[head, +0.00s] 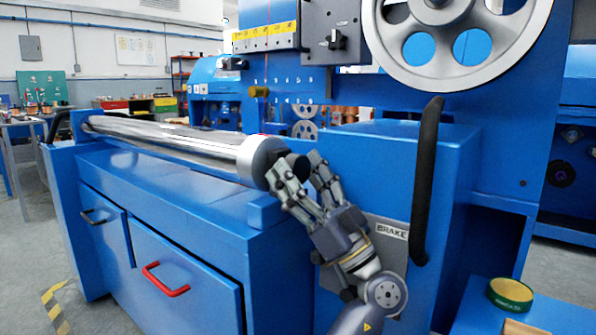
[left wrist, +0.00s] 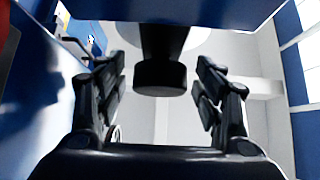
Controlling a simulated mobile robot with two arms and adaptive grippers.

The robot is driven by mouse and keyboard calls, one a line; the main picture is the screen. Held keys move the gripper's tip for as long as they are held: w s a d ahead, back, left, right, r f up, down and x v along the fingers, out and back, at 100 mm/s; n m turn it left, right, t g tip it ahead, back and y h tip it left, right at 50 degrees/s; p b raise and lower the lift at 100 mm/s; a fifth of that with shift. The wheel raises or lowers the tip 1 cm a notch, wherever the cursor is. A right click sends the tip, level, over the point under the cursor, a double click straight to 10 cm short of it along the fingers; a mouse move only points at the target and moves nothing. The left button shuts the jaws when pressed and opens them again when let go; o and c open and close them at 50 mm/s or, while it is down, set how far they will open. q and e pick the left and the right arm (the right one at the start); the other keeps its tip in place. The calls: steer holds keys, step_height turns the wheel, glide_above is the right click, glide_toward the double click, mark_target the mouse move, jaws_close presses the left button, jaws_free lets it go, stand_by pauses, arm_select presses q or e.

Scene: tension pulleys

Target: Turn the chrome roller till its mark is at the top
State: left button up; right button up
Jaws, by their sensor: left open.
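The chrome roller (head: 190,142) lies along the top of the blue machine bench, with a wide pale end disc (head: 257,158) at its near end. A small reddish spot shows at the disc's upper edge; I cannot tell for sure that it is the mark. A black knob (head: 298,166) sticks out from the disc. My left gripper (head: 297,164) is open with its fingers at either side of the knob. In the left wrist view, the knob (left wrist: 160,78) stands centred between the spread fingers, with gaps on both sides. My right gripper is not in view.
The blue bench (head: 190,205) has a drawer with a red handle (head: 165,280). A black vertical grab bar (head: 427,180) stands right of the gripper, near a BRAKE label (head: 391,231). A large spoked wheel (head: 455,40) is above. A green tape roll (head: 510,294) lies at lower right.

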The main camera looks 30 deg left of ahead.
arm_select(q)
steer(key=v, duration=1.1)
steer(key=shift+d+f+t, duration=0.2)
steer(key=shift+d+t, duration=0.05)
steer(key=shift+t, duration=0.05)
steer(key=shift+s, duration=0.1)
stand_by(0.3)
